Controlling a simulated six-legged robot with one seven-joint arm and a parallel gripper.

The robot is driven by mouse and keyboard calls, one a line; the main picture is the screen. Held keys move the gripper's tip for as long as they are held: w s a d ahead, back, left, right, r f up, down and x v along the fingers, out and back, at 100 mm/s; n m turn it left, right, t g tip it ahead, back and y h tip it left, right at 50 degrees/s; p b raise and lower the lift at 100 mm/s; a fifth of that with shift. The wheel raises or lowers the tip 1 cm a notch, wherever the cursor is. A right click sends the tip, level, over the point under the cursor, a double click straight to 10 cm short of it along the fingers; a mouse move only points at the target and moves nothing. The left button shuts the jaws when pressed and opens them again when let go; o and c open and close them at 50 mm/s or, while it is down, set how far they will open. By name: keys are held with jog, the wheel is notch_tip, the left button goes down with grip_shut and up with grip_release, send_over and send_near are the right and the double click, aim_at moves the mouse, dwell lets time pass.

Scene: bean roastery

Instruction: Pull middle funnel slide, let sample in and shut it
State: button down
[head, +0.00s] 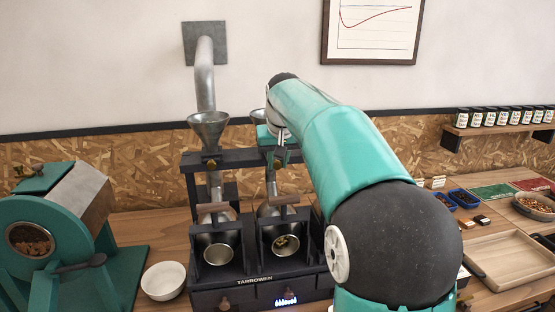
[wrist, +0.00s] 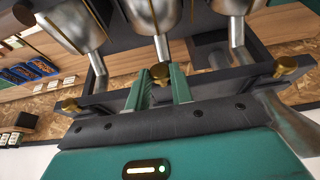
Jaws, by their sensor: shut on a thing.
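The sample roaster (head: 255,282) has a row of metal funnels over its drums. The middle funnel (head: 259,116) is mostly hidden behind my gripper (head: 279,153). In the wrist view, the two green fingers of my gripper (wrist: 160,77) are on either side of the brass knob (wrist: 160,71) of the middle slide. The gripper is shut on that knob. How far the slide is out is hard to tell.
The left funnel (head: 208,128) stands under a wall pipe (head: 205,75). Its drum (head: 218,254) looks empty. My arm hides the roaster's right side. A white bowl (head: 163,281) and a green machine (head: 60,235) stand left. A wooden tray (head: 510,258) lies right.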

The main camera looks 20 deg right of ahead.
jog(key=c, duration=1.2)
grip_release()
jog(key=shift+w, duration=0.1)
jog(key=shift+c, duration=0.2)
jog(key=v, duration=1.4)
jog(key=shift+d, duration=0.1)
